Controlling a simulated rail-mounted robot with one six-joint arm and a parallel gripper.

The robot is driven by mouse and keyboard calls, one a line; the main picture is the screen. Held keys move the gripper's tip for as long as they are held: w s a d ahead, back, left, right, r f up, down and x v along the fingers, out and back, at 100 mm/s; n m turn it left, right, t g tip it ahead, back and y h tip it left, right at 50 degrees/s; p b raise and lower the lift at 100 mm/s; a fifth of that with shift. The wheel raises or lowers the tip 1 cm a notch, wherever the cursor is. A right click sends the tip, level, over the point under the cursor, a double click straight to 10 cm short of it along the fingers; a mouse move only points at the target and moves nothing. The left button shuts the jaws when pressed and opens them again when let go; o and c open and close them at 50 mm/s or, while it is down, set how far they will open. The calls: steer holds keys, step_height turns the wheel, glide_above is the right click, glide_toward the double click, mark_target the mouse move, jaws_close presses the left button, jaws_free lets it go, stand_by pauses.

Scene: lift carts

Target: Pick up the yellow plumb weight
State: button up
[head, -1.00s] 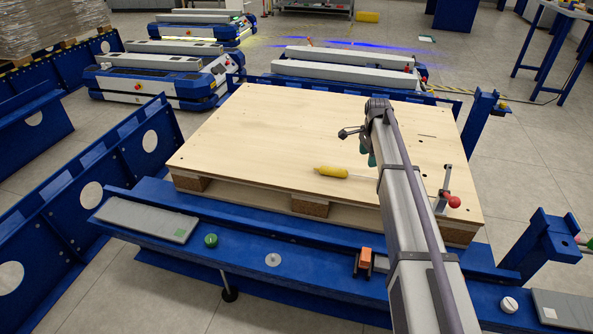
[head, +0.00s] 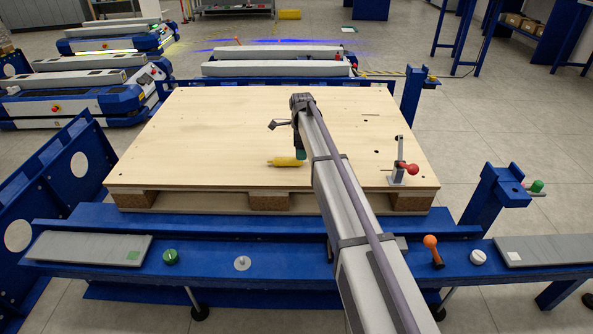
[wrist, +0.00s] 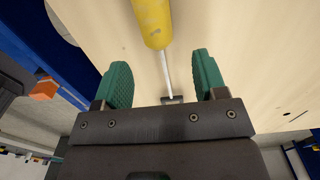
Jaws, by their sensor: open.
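The yellow plumb weight (head: 284,161) lies on its side on the light wooden board (head: 200,140), just left of my gripper (head: 300,153). In the wrist view, the weight's yellow body (wrist: 153,22) is at the top edge and partly cut off. Its thin metal rod points down into the gap between the two green fingers of my gripper (wrist: 160,70). The fingers are apart, one on each side of the rod, and hold nothing. The yellow body lies beyond the fingertips in that view. In the head view, my arm hides part of the gripper.
A toggle clamp with a red knob (head: 410,168) stands at the board's right. The blue front beam (head: 210,252) carries a green knob (head: 171,257), an orange-headed lever (head: 431,243) and grey plates. The board is otherwise largely clear. Low carts (head: 75,98) stand behind left.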

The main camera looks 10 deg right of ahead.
step_height(320, 180, down, 5)
steer(key=b, duration=0.5)
steer(key=shift+f, duration=0.2)
steer(key=shift+r, duration=0.25)
steer(key=c, duration=1.2)
